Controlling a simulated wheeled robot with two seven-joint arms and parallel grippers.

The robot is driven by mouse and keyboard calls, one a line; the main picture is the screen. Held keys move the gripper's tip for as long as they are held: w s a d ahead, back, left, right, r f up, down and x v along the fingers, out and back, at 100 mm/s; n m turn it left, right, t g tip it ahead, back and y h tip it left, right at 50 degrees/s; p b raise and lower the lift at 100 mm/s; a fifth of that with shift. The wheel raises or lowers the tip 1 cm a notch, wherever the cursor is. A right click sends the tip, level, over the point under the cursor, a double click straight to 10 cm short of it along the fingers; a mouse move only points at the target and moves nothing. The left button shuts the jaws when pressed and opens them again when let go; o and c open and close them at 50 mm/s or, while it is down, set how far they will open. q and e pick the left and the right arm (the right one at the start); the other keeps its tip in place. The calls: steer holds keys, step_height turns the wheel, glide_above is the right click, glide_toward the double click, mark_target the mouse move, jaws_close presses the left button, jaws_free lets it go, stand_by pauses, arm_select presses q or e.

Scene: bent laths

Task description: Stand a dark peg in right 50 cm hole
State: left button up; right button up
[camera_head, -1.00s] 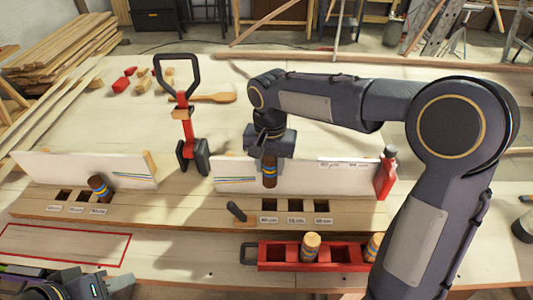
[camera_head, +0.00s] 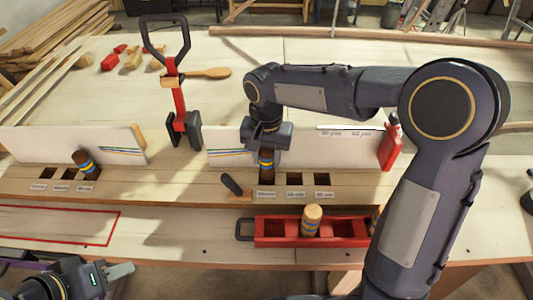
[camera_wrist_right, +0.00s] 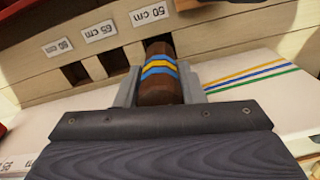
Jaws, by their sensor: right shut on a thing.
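My right gripper (camera_head: 266,150) is shut on a dark brown peg (camera_head: 266,164) with blue and yellow bands. The peg hangs upright at the leftmost hole of the right-hand board (camera_head: 350,178). In the right wrist view the peg (camera_wrist_right: 158,80) is between the fingers, its far end at the hole by the 50 cm label (camera_wrist_right: 150,13). I cannot tell how far it is in. Another dark peg (camera_head: 85,162) leans at the rightmost hole of the left-hand board (camera_head: 20,180). My left gripper (camera_head: 120,271) is low at the left; its jaw opening is unclear.
A red tray (camera_head: 275,241) holding a light banded peg (camera_head: 312,219) stands in front of the right board. A dark-handled tool (camera_head: 231,184) lies left of the holes. A red clamp (camera_head: 180,110) stands between white panels; a red bottle (camera_head: 389,148) is at right.

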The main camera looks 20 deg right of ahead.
steer(key=shift+f, duration=0.3)
steer(key=o, duration=1.2)
steer(key=shift+c, duration=0.2)
step_height(320, 180, up, 9)
steer(key=p, duration=0.7)
